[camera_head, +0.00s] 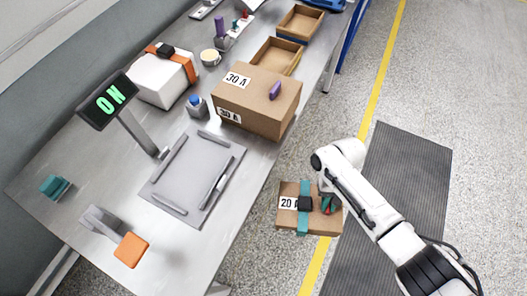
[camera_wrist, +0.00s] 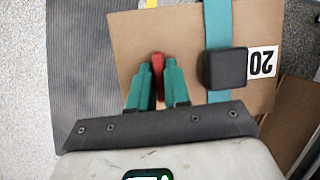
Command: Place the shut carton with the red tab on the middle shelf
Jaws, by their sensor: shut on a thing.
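The shut carton (camera_head: 287,219) is brown, with a "20 A" label, a teal strap and a black buckle. It hangs over the floor beside the table's right edge. It also fills much of the wrist view (camera_wrist: 185,35). Its red tab (camera_wrist: 158,62) stands between the teal fingers of my gripper (camera_wrist: 157,75), which are shut on it. In the head view my gripper (camera_head: 329,203) is at the carton's right part, largely hidden by my arm. No middle shelf can be made out in either view.
A larger "30 A" carton (camera_head: 262,110) with a purple tab stands on the table (camera_head: 75,155). A grey tray (camera_head: 190,180), a display reading "ON" (camera_head: 108,101) and a white box with an orange strap (camera_head: 157,85) are also there. A dark mat (camera_head: 420,170) lies on the floor.

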